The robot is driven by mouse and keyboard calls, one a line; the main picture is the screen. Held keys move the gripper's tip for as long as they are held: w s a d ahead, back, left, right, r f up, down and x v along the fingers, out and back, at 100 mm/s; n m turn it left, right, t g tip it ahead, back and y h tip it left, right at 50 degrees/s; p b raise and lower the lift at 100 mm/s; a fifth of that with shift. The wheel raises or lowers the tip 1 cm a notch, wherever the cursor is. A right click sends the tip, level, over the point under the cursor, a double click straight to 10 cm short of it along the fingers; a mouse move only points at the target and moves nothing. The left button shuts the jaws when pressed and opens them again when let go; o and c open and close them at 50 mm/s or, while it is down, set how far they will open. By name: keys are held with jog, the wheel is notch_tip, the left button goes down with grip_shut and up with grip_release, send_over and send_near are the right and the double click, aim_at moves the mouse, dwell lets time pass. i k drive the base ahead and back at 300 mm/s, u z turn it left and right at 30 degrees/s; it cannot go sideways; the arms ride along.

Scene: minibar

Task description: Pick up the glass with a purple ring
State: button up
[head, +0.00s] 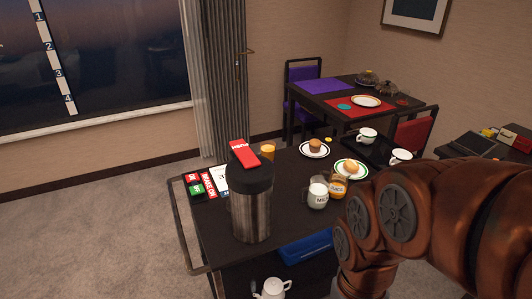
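I cannot make out a purple ring on any glass in the head view. A glass of orange juice (267,151) stands on the dark trolley (215,232), behind the steel flask. A small vessel of orange-yellow liquid (338,188) with a dark label stands near the right part of the trolley, beside a milk jug (318,194). My copper-coloured arm fills the right side of the view and bends down past the bottom edge. My gripper is out of view.
A large steel flask (251,205) with a red top stands at the trolley's front. Plates with food (314,149) and white cups (367,135) lie behind. A blue bin (305,247) and a white teapot (272,289) are lower down. Carpet at left is free.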

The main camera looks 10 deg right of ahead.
aim_at(268, 153)
jog(key=u, duration=0.3)
jog(key=i, duration=0.35)
jog(key=u, duration=0.6)
